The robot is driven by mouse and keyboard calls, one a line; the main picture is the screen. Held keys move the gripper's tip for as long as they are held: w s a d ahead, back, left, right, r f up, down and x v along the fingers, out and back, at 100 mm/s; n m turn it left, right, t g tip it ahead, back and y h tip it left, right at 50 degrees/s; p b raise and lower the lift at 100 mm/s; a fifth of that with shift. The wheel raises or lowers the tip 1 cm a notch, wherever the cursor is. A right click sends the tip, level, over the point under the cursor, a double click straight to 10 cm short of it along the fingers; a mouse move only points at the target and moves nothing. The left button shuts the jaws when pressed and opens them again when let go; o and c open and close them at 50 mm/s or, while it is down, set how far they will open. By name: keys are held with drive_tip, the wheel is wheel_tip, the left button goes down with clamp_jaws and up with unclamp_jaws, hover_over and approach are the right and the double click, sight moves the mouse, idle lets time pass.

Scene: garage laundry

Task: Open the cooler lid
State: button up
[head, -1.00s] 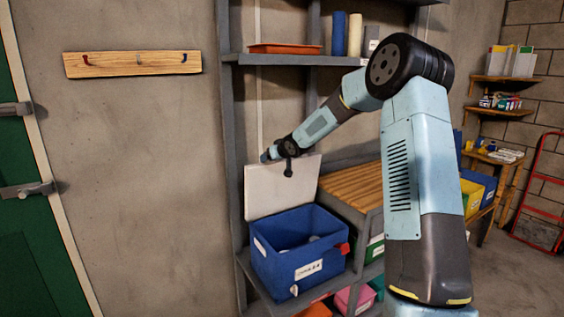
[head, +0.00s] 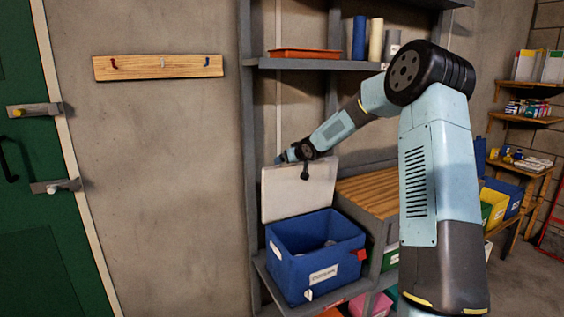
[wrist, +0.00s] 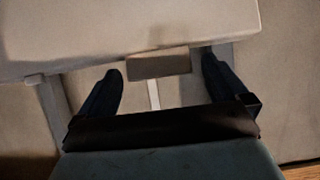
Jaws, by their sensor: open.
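The cooler (head: 290,262) is a blue open-topped box on a low shelf, with a white label on its front. Its pale lid (head: 298,190) stands raised, close to upright, along the box's back edge. Something pale lies inside the box, too small to tell. My gripper (head: 283,157) is at the top edge of the lid, near its left corner. In the wrist view, my gripper (wrist: 161,68) has its two dark fingers spread apart. The lid (wrist: 120,30) fills the upper part of that view, and a small brownish tab (wrist: 160,64) shows between the fingertips. Contact cannot be told.
Grey shelf posts (head: 247,150) and an upper shelf (head: 300,64) with a red tray (head: 305,54) surround the cooler. A slatted wooden top (head: 370,192) stands right of it. A hook rail (head: 158,67) is on the bare wall at left.

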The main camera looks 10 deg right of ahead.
drive_tip(key=shift+s+r, duration=0.1)
drive_tip(key=shift+s, duration=0.05)
drive_tip(key=v, duration=1.3)
drive_tip(key=shift+s+r, duration=0.1)
idle(0.6)
